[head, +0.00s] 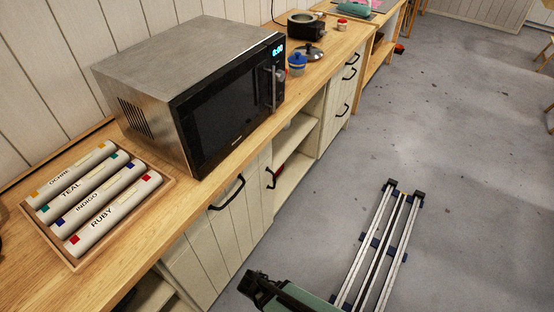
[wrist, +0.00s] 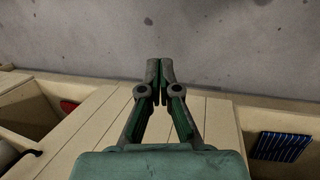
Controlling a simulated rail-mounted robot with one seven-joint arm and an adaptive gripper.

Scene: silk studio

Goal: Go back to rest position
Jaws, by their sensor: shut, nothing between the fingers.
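My gripper (wrist: 159,70) shows in the wrist view with its fingertips together and nothing between them. It points out over the bare grey floor, with the cream cabinet front below it in the picture. In the head view a dark and green part of my arm shows at the bottom edge, in front of the cabinets; the fingertips cannot be made out there.
A steel microwave (head: 190,80) stands shut on the wooden counter (head: 225,163). A wooden tray (head: 79,264) holds several labelled rolls at left. A blue-lidded jar (head: 297,64) stands further back. The grey floor (head: 460,130) at right is mostly clear.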

